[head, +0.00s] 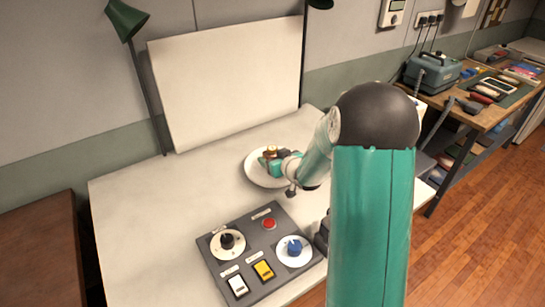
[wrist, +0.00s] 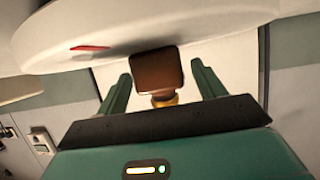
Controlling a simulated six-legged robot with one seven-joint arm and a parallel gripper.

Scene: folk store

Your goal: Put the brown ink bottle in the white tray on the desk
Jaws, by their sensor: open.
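The brown ink bottle (wrist: 158,70) is between the two open fingers of my gripper (wrist: 160,88) in the wrist view, with gaps on both sides. Its square brown body meets the white tray's surface, where a dark shadow shows, and a yellowish part points toward my palm. The round white tray (wrist: 230,22) fills the top of the wrist view. In the head view the tray (head: 254,172) lies on the desk, with my gripper (head: 272,160) over it and a small brown part of the bottle (head: 270,149) showing.
A small red piece (wrist: 90,47) shows on the tray in the wrist view. A grey control panel (head: 258,250) with knobs and switches lies on the white desk (head: 140,220) in front. A white board (head: 225,80) stands behind. The desk's left side is clear.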

